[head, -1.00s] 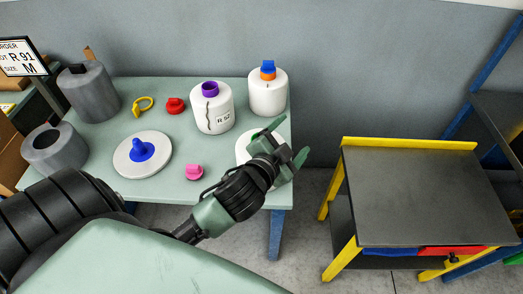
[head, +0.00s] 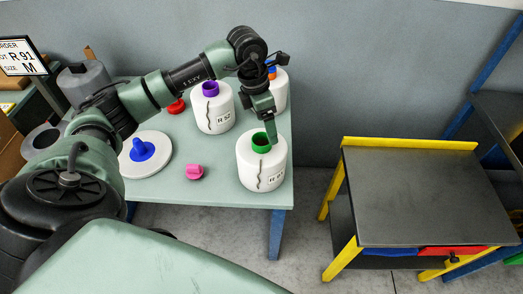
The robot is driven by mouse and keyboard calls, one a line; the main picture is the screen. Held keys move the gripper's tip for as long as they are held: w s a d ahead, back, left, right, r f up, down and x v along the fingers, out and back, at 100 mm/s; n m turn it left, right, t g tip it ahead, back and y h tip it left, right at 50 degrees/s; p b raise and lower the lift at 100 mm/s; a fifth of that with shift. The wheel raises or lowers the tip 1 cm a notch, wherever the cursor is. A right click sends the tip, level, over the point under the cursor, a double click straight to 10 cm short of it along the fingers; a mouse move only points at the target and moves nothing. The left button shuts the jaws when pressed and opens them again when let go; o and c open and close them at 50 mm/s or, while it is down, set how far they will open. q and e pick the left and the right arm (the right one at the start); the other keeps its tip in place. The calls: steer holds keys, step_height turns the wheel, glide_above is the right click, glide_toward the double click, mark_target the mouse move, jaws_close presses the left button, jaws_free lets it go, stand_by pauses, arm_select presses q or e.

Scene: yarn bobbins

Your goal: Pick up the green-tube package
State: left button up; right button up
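The green-tube package (head: 262,170) is a white bobbin with a wavy dark line and a partly legible label, standing upright near the table's right front corner. Its green tube (head: 261,148) shows at the top. My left gripper (head: 270,133) points down from above, its fingertip at the far right edge of the green tube. The fingers are seen edge-on, so I cannot tell whether they are open or touch the tube. My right gripper is not in view.
The purple-tube package (head: 213,118) stands behind it to the left, and an orange-tube one with a blue piece (head: 281,96) farther back. A pink piece (head: 194,172) and a blue-knobbed white disc (head: 160,161) lie left. A dark cart (head: 415,195) stands right, its top clear.

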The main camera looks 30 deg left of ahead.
mark_target(261, 136)
arm_select(q)
steer(key=shift+y, duration=0.4)
steer(key=f+p, duration=0.1)
steer(key=f, duration=0.1)
steer(key=a+f+p, duration=0.1)
steer(key=f, duration=0.1)
steer(key=a+f+p, duration=0.1)
steer(key=f+p, duration=0.1)
steer(key=shift+w+f, duration=0.2)
steer(key=shift+f, duration=0.5)
jaws_close()
steer(key=shift+w+r, duration=0.15)
steer(key=shift+w, duration=0.05)
